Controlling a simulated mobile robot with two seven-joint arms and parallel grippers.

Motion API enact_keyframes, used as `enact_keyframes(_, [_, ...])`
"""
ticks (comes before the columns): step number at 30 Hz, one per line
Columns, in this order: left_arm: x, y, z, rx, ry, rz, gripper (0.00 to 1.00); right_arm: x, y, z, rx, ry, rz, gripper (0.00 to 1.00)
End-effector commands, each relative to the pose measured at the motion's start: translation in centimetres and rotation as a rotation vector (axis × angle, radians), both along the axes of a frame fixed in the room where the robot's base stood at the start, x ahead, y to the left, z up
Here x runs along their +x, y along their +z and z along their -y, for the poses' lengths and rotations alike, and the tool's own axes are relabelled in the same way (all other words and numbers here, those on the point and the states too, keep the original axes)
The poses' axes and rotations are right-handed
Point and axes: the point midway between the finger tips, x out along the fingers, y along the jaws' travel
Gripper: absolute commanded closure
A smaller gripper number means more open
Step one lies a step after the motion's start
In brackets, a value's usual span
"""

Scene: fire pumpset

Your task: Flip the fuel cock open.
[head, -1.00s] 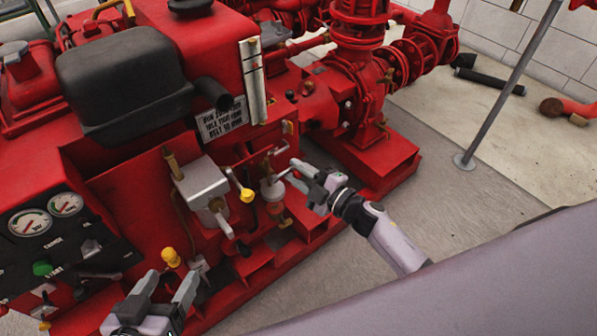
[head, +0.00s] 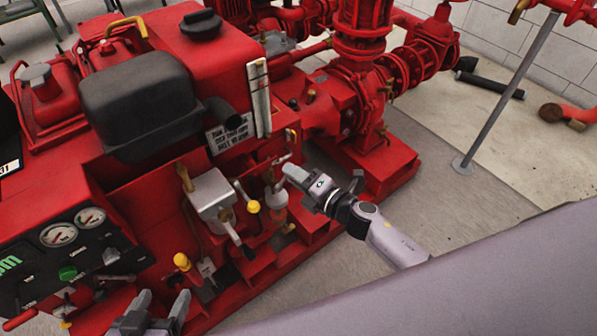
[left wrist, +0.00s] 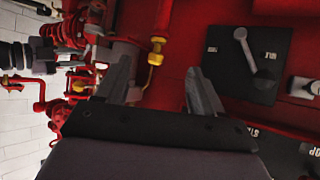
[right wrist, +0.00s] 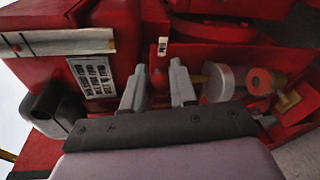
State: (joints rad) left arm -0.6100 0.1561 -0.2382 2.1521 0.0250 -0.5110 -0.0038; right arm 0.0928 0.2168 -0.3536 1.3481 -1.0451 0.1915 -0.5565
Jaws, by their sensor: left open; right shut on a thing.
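The fuel cock sits above a pale filter bowl (head: 275,196) on the front of the red engine; the bowl also shows in the right wrist view (right wrist: 218,82). A small silver lever (head: 282,158) shows by the cock. My right gripper (head: 288,172) is at the cock, its fingers closed on a small part there, apparently the fuel cock's lever. The fingers largely hide that part, and its angle cannot be told. In the right wrist view the fingertips (right wrist: 158,78) point at the red engine face. My left gripper (head: 162,304) is open and empty, low by the control panel.
Another yellow knob (head: 181,261) is lower left. The gauge panel (head: 75,250) is at far left. Bare floor (head: 440,215) lies right of the engine.

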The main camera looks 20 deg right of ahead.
Motion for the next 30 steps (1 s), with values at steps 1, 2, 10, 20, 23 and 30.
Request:
enact_keyframes(1, [-0.1,0.1,-0.2,0.001,0.004,-0.008,0.32,-0.2,0.6,-0.5,-0.039,0.008,0.017,1.0])
enact_keyframes(2, [-0.2,0.0,-0.3,0.002,0.006,-0.012,0.32,-0.2,0.6,-0.6,-0.064,0.009,0.027,1.0])
enact_keyframes(10, [-0.3,-0.3,-1.2,0.006,0.028,-0.028,0.32,-0.7,1.2,-1.8,-0.304,0.009,0.114,1.0])
enact_keyframes(20, [-0.7,-0.5,-1.2,0.0,0.038,-0.044,0.32,-1.1,1.5,-3.0,-0.542,0.009,0.201,1.0])
enact_keyframes(23, [-0.8,-0.6,-1.3,0.0,0.04,-0.048,0.32,-1.2,1.5,-3.3,-0.592,0.009,0.219,1.0])
enact_keyframes(30, [-1.0,-1.0,-1.5,0.003,0.042,-0.059,0.32,-1.4,1.4,-3.8,-0.668,0.01,0.245,1.0])
